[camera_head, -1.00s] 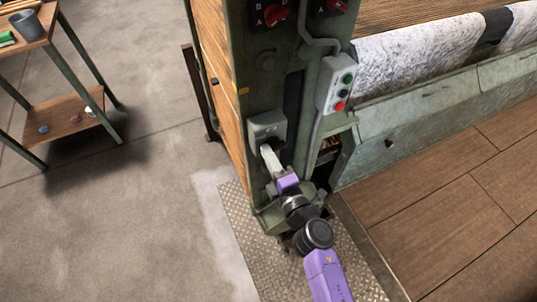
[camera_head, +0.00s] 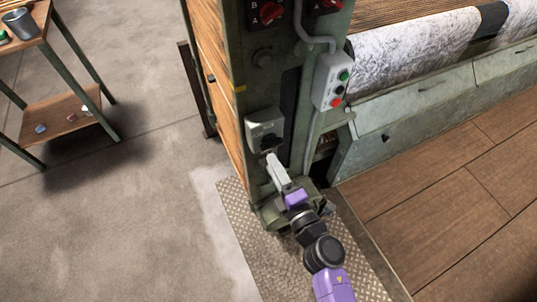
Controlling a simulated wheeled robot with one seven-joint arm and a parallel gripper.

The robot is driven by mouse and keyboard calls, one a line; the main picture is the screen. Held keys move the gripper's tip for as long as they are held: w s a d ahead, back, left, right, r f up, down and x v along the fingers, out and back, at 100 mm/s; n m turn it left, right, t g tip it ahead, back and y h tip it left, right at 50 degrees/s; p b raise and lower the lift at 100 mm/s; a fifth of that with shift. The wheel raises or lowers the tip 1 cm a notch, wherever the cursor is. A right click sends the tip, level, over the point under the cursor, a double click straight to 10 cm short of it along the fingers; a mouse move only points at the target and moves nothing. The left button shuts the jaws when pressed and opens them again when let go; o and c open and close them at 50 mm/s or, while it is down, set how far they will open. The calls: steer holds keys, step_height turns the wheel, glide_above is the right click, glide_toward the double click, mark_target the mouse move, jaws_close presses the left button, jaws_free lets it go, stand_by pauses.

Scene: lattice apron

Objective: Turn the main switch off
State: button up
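The main switch appears to be the grey box (camera_head: 262,127) low on the green machine column, with a dark knob (camera_head: 269,142) on its lower front. The knob is small, and I cannot read its position. My gripper (camera_head: 271,158) is just below and in front of the knob, pointing up at it. It looks apart from the knob, with no held object visible. Its pale fingers overlap in this view, so their opening is hidden.
A control box (camera_head: 332,82) with green, black and red buttons is up to the right. Red rotary knobs (camera_head: 272,13) sit higher on the column. A metal tread plate (camera_head: 238,225) lies below. A side table (camera_head: 62,115) stands left, with open floor between.

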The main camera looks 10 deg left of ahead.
steer(key=shift+v, duration=1.2)
steer(key=shift+r, duration=0.1)
steer(key=s+d+r+m+t+h, duration=0.25)
steer(key=s+d+r+m, duration=0.35)
steer(key=m, duration=0.4)
steer(key=s+d+r+m+g+h, duration=0.1)
steer(key=s+d+r+m+h, duration=0.1)
steer(key=s+d+m, duration=0.3)
steer(key=s+d+r+m+h, duration=0.1)
steer(key=s+d+m+h, duration=0.2)
steer(key=s, duration=0.9)
steer(key=s+d+r+m+g+h, duration=0.1)
steer(key=s+d+r+m+h, duration=0.1)
steer(key=s+d+m, duration=0.5)
steer(key=shift+s+d+r+g, duration=0.35)
steer(key=shift+s+d, duration=0.65)
steer(key=shift+s, duration=0.2)
